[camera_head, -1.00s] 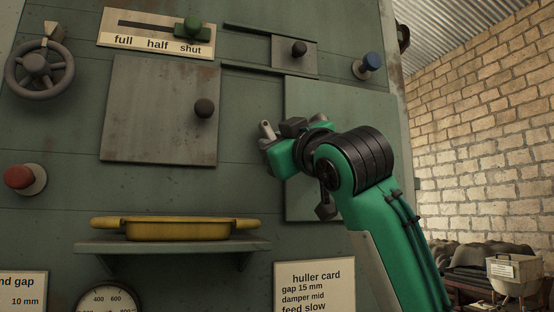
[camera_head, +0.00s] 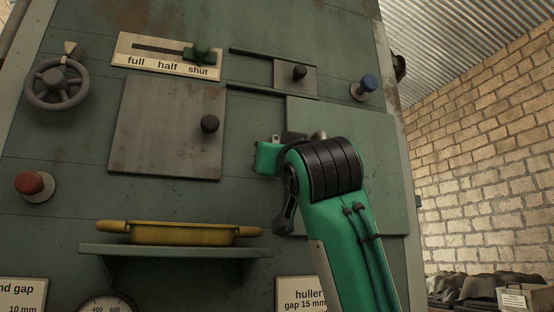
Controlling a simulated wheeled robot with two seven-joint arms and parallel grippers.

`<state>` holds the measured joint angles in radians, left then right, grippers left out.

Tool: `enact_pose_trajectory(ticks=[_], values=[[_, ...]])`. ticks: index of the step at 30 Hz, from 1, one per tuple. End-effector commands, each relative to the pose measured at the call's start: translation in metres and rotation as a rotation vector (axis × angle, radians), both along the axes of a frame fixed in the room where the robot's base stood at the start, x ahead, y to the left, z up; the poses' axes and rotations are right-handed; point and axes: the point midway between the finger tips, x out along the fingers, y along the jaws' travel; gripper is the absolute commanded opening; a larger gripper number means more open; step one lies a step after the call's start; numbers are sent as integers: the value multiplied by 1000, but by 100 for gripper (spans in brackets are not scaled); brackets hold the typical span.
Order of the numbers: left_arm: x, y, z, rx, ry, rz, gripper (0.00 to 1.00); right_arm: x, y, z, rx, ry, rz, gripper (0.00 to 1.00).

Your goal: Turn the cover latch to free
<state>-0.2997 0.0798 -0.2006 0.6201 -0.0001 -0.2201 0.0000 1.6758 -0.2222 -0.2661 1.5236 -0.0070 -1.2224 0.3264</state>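A large flat green cover panel (camera_head: 390,180) is on the right part of the machine front. My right arm, green with black bands, reaches up in front of its left part. No cover latch can be told apart; the arm hides that part of the panel. A small grey metal piece (camera_head: 320,135) shows just above the black bands, and I cannot tell what it belongs to. My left gripper is out of view.
A rusty square door (camera_head: 165,130) with a black knob (camera_head: 209,124) is left of the arm. Around it are a handwheel (camera_head: 57,85), a red button (camera_head: 29,183), a green slider knob (camera_head: 202,47) and a blue knob (camera_head: 368,83). A yellow tray (camera_head: 180,234) sits on a shelf (camera_head: 175,250).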

Motion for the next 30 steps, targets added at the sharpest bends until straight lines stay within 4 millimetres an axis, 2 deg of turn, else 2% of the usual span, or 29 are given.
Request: enact_pose_trajectory(ticks=[10, 11, 13, 14, 30], values=[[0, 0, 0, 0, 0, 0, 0, 0, 0, 0, 1, 2, 1, 0], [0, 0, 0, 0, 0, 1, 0, 0, 0, 0, 1, 2, 1, 22], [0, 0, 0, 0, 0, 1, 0, 0, 0, 0, 1, 2, 1, 36], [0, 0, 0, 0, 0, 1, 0, 0, 0, 0, 2, 1, 1, 37], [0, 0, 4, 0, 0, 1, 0, 0, -1, 2, -31, -11, -1, 37]])
